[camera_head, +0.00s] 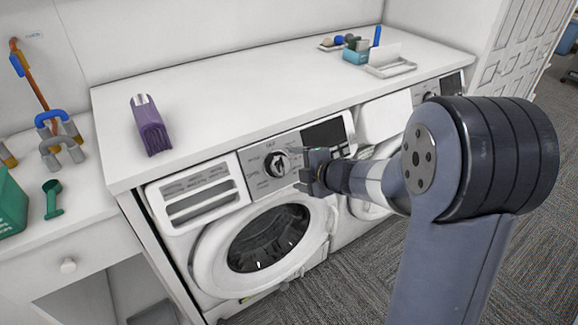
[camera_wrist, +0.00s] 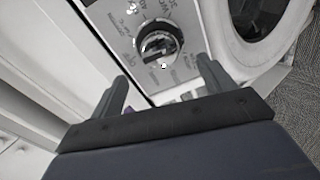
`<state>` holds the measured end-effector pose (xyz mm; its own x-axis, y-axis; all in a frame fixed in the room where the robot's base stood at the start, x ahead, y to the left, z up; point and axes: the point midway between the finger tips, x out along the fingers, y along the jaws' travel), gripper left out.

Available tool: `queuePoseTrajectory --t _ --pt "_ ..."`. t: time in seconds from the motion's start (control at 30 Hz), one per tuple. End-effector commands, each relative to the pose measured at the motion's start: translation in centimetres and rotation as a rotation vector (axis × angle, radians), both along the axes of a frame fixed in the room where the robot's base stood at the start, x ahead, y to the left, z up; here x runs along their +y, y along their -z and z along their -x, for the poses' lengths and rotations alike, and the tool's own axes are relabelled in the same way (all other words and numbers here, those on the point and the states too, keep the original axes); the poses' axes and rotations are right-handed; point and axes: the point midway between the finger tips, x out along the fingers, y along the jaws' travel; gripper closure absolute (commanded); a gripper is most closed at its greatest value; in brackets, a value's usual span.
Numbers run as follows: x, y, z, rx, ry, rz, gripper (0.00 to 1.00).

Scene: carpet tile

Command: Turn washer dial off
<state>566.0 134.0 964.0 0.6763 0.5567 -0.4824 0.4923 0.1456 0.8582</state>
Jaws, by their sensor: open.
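The washer dial (camera_head: 277,163) is a round black and silver knob on the grey control panel of the left washer (camera_head: 203,262). In the wrist view the dial (camera_wrist: 160,43) sits at upper centre, ringed by printed labels. My gripper (camera_head: 303,172) is just right of the dial in the head view. In the wrist view my gripper (camera_wrist: 162,88) has its two fingers spread apart, with nothing between them. The dial lies beyond the fingertips, and no contact shows.
A white countertop (camera_head: 230,85) runs above the washers, with a purple folded cloth (camera_head: 150,127) at its left. A second machine (camera_head: 427,92) stands to the right. The round door (camera_head: 268,238) is below the panel. Grey carpet (camera_head: 350,262) is open in front.

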Motion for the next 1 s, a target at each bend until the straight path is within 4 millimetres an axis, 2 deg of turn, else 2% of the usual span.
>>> queuePoseTrajectory --t 0.23,0.63,0.83,1.0 --pt "-1.6 -1.5 2.0 0.000 0.000 0.000 0.23" --pt "-1.8 -1.6 2.3 0.000 -0.001 0.000 0.23" --pt "-1.2 -0.9 1.5 0.002 -0.002 -0.001 0.23" --pt "0.4 0.5 -0.3 0.003 -0.003 -0.001 0.23"
